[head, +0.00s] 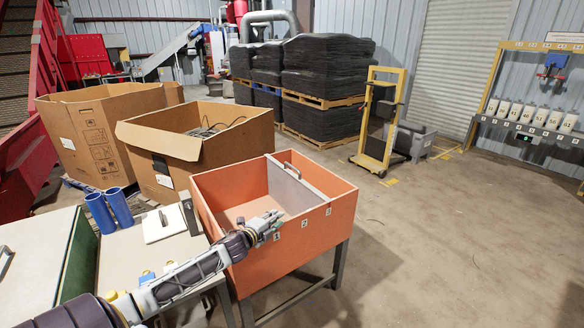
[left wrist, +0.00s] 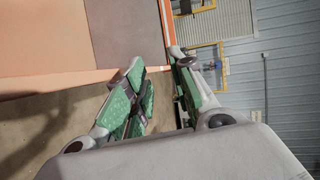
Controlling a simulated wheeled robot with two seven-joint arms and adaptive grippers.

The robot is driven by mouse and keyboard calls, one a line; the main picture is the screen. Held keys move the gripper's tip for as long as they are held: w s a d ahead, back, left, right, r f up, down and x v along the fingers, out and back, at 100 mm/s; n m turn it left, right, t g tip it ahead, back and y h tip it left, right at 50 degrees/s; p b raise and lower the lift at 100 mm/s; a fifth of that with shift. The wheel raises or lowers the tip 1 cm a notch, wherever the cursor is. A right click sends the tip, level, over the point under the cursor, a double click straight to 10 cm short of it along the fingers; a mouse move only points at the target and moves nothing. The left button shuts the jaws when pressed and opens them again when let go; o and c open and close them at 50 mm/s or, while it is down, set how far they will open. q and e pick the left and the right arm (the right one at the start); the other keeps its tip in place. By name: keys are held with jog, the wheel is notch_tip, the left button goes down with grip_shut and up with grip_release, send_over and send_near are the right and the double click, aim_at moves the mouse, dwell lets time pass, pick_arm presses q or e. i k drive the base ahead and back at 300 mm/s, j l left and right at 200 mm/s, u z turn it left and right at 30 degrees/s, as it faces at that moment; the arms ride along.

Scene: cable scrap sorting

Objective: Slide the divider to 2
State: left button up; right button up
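The bin (left wrist: 45,50) fills the upper left there. My right gripper is not in view.
A cardboard box with cables (head: 190,150) stands behind the bin, with another box (head: 95,130) farther left. Two blue cylinders (head: 110,210) and a white plate (head: 165,223) are on the table at left. The floor right of the bin is clear.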

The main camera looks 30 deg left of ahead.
aim_at(293, 193)
jog(key=i+j, duration=0.85)
jog(key=j, duration=0.1)
